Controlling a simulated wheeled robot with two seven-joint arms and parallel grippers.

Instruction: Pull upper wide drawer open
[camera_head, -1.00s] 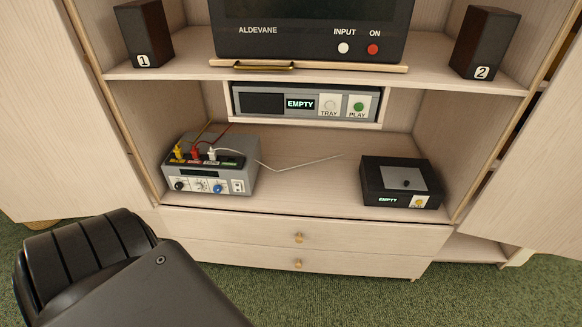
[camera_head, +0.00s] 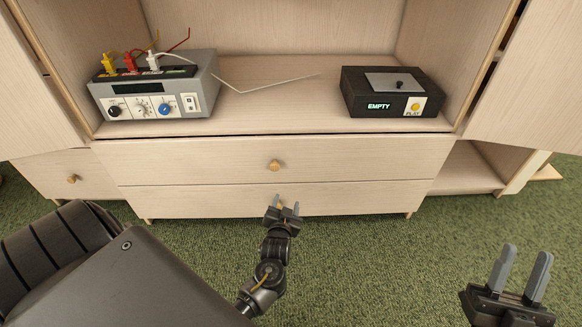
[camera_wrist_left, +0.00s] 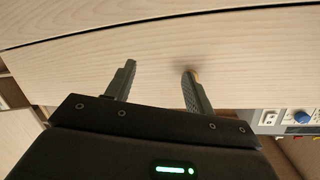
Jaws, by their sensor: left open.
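The upper wide drawer (camera_head: 370,158) is shut, its pale wood front under the cabinet shelf. Its round brass knob (camera_head: 274,165) is in the middle. My left gripper (camera_head: 284,204) is open and empty, fingers pointing at the cabinet, and appears below the knob in the head view. In the left wrist view the fingers (camera_wrist_left: 158,68) stand before the drawer front (camera_wrist_left: 240,55). A bit of the brass knob (camera_wrist_left: 197,74) shows behind the right-hand finger, mostly hidden; I cannot tell whether they touch. My right gripper (camera_head: 522,268) is open and empty at the lower right.
A lower wide drawer (camera_head: 370,198) is shut beneath. A grey instrument box (camera_head: 200,80) with plugged leads and a black box (camera_head: 362,95) stand on the shelf. A narrower drawer (camera_head: 95,172) is at left. Cabinet doors stand open on both sides. Green carpet lies in front.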

